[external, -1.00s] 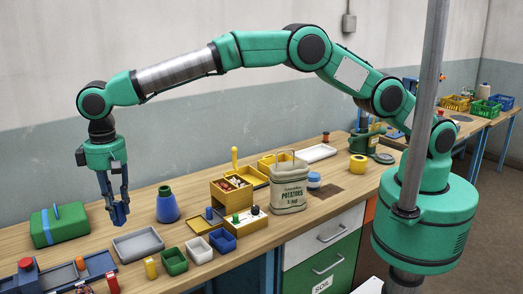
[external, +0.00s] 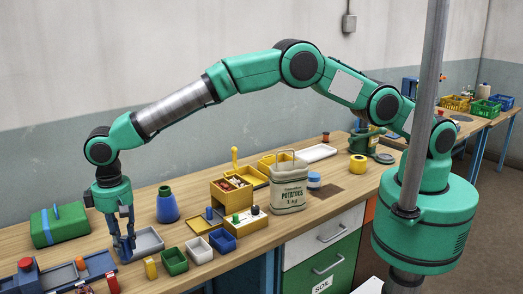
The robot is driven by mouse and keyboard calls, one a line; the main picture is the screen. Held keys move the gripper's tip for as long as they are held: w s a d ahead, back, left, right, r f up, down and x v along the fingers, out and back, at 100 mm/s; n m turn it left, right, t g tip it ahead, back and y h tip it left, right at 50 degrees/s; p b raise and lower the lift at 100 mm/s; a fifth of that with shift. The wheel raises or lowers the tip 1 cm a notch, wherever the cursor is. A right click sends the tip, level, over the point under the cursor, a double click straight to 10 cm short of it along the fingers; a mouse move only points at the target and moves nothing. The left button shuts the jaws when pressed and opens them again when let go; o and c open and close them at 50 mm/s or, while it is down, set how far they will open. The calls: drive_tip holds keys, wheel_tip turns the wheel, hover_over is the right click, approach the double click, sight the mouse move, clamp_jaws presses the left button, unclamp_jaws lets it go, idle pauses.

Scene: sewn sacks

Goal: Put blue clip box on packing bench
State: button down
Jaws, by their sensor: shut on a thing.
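My gripper (external: 124,248) points down over the left part of the wooden bench, at the left edge of a grey tray (external: 149,240). Its fingers are shut on a small blue thing, which looks like the blue clip box (external: 125,246); the fingers hide most of it. I cannot tell whether it touches the bench or the tray. The near wooden bench (external: 345,190) runs along the wall. A second wooden bench (external: 470,126) stands at the back right; I cannot tell which is the packing bench.
Small green (external: 173,262), white (external: 199,250) and blue (external: 223,242) bins lie to the right. A potato sack (external: 288,187) stands mid-bench. Yellow (external: 457,103) and green (external: 484,109) crates sit on the far bench.

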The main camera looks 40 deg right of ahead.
sight(128, 259)
drive_tip(key=shift+f, duration=0.1)
drive_tip(key=shift+f, duration=3.05)
drive_tip(key=shift+f, duration=1.85)
drive_tip(key=shift+f, duration=0.15)
drive_tip(key=c, duration=1.7)
unclamp_jaws()
drive_tip(key=shift+c, duration=0.2)
wheel_tip(128, 259, up, 12)
drive_tip(key=shift+r, duration=0.2)
